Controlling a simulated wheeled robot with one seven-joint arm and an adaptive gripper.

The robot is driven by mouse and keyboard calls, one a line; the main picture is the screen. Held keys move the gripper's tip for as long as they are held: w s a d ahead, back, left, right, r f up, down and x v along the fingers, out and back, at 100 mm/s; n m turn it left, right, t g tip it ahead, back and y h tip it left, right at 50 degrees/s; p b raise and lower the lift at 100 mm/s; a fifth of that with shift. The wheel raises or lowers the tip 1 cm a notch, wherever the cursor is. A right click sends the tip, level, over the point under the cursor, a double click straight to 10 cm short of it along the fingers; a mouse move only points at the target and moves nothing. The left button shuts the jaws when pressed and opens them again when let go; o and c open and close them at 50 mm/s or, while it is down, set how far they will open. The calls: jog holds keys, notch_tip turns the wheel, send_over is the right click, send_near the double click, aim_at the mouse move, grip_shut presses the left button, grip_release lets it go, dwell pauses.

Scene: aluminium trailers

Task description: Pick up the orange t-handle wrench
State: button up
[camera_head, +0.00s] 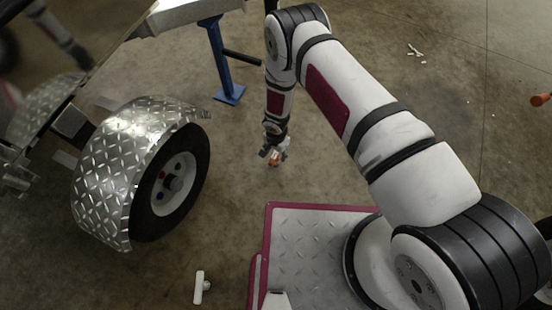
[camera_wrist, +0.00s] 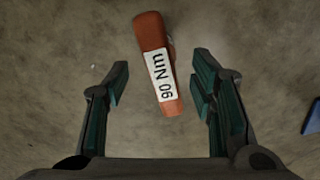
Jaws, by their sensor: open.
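The orange t-handle wrench (camera_wrist: 151,40) lies on the concrete floor in the wrist view, with a white label reading "90 Nm" on its side. Its thick end is at the top of that view, and its narrower end points down towards my gripper (camera_wrist: 158,88). The gripper partly hides the wrench there.
A trailer wheel with a diamond-plate fender (camera_head: 125,160) stands left of my arm. A blue support leg (camera_head: 222,60) is behind it. A white T-shaped piece (camera_head: 200,287) lies at the front, white bits (camera_head: 416,53) at the back right, and another orange object (camera_head: 540,100) at the right edge.

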jog(key=shift+s+a+f+b, duration=0.1)
jog(key=shift+f+b, duration=0.9)
jog(key=shift+f, duration=0.8)
jog(key=shift+a+f+b, duration=0.1)
jog(key=shift+f+b, duration=0.85)
jog(key=shift+f, duration=0.8)
grip_shut()
